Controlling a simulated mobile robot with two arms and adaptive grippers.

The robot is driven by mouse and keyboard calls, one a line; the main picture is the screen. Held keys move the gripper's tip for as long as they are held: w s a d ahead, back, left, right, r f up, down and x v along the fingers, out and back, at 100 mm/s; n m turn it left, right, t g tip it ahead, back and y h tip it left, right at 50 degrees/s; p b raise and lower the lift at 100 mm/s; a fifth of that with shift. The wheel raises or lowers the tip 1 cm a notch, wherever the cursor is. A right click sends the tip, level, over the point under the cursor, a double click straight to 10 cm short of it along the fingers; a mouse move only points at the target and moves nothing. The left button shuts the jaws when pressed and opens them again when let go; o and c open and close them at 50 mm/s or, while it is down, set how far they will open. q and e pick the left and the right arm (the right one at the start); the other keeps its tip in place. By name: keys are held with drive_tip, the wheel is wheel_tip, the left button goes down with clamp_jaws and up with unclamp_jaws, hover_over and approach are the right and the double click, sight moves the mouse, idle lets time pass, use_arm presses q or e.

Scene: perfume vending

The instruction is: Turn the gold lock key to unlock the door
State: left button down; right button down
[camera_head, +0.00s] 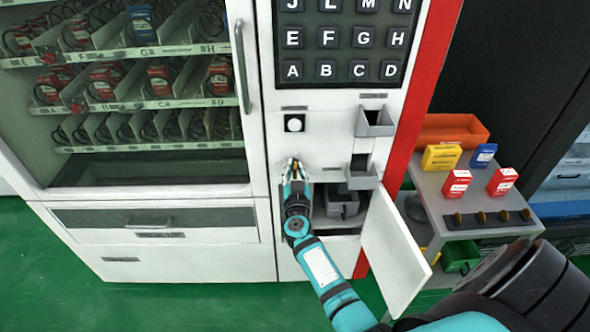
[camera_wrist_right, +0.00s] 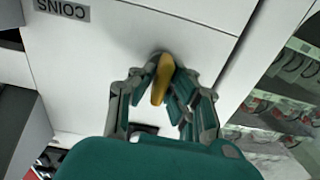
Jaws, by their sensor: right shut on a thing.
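The gold lock key (camera_wrist_right: 161,80) sticks out of the white front panel of the vending machine. My right gripper (camera_wrist_right: 160,88) is shut on it, with one finger on either side. In the head view the right gripper (camera_head: 293,170) is at the panel below a white round button, and its fingers mostly hide the key. The glass-fronted door (camera_head: 150,178) of the machine stands to the left with a vertical handle (camera_head: 241,68), and it looks closed. My left gripper is not in view.
A small white flap door (camera_head: 395,245) hangs open right of my arm, beside an open compartment (camera_head: 335,215). A letter keypad (camera_head: 340,38) is above. A grey cart (camera_head: 425,190) with colored boxes and an orange tray (camera_head: 452,130) stands at right.

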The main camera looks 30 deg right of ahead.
drive_tip(key=shift+m, duration=0.3)
drive_tip(key=m, duration=0.3)
drive_tip(key=shift+m+p, duration=0.4)
drive_tip(key=m, duration=0.4)
drive_tip(key=shift+s+d+f+m, duration=0.1)
drive_tip(key=shift+f+m, duration=0.05)
drive_tip(key=shift+m, duration=0.15)
drive_tip(key=m+b, duration=0.1)
drive_tip(key=m, duration=0.3)
drive_tip(key=shift+f, duration=0.15)
drive_tip(key=shift+d+m+b, duration=0.1)
drive_tip(key=shift+m+b, duration=0.45)
drive_tip(key=shift+m, duration=1.95)
